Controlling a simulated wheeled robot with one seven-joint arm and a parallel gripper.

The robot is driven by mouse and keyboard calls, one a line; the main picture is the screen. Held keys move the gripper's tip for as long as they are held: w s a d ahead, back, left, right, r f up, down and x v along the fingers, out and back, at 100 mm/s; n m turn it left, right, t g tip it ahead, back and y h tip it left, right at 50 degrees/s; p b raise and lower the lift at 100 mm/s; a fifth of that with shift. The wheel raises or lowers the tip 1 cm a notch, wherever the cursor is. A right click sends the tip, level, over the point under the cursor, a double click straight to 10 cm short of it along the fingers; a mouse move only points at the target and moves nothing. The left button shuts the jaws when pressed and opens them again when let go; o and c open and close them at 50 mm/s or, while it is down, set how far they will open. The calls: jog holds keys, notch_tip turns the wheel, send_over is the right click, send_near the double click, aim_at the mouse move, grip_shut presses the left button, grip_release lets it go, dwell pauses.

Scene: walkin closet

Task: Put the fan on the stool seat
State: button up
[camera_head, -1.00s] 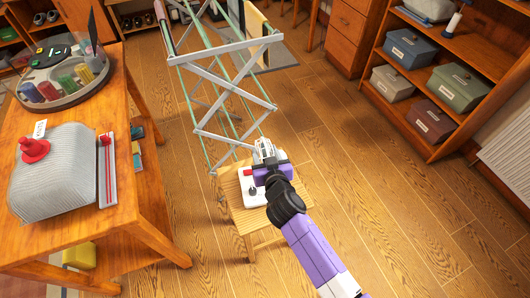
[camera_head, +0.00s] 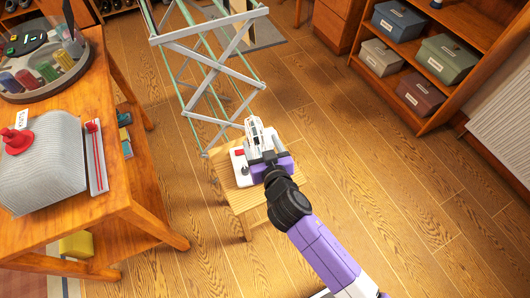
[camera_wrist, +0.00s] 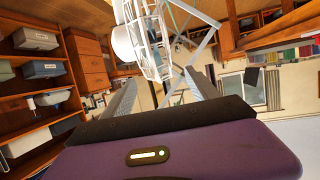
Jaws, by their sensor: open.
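The white fan (camera_head: 254,130) stands upright over the wooden stool (camera_head: 238,200). Its white base, with a red button and a dark knob (camera_head: 244,170), appears to rest on the stool seat. My purple and black gripper (camera_head: 262,155) is at the fan's near right side, just above the seat. In the wrist view, the fan's wire cage and round white housing (camera_wrist: 122,42) rise beyond my two grey fingers (camera_wrist: 163,95). The fingers are spread apart, with nothing visibly clamped between them. Part of the fan's base is hidden by the gripper in the head view.
A folding drying rack (camera_head: 205,70) stands right behind the stool. A wooden table (camera_head: 125,225) with a striped grey case (camera_head: 45,175) is at the left. Shelves with lidded boxes (camera_head: 448,60) are at the right. The floor (camera_head: 370,150) right of the stool is clear.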

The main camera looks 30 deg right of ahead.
jog(key=shift+v, duration=2.25)
jog(key=s+n+y, duration=0.2)
jog(key=s+y, duration=0.1)
jog(key=s, duration=1.5)
jog(key=s+d+r+t, duration=0.1)
jog(key=s+d+r, duration=0.1)
jog(key=s+r, duration=1)
jog(key=s, duration=0.2)
jog(key=shift+s+r+h, duration=0.25)
jog(key=shift+r+h, duration=0.05)
